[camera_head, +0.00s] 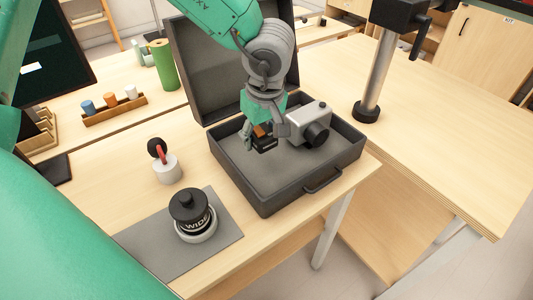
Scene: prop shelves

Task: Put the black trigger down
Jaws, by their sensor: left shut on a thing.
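My left gripper (264,139) points down into the open dark grey case and is shut on the black trigger (265,146), a small black block with an orange part. The trigger is over the left-back part of the case, and the gripper fingers partly hide it. I cannot tell whether it touches the case floor. The case (262,206) lies on the wooden table with its lid raised at the back. A silver-grey camera (302,122) with a black lens sits in the case just right of the gripper. My right gripper is not in view.
A black lens jar (190,206) marked WIDE stands on a grey mat (151,247). A small white pot with a red-and-black item (166,168) stands behind it. A metal post (373,75) rises from the right table. The front of the case floor is clear.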

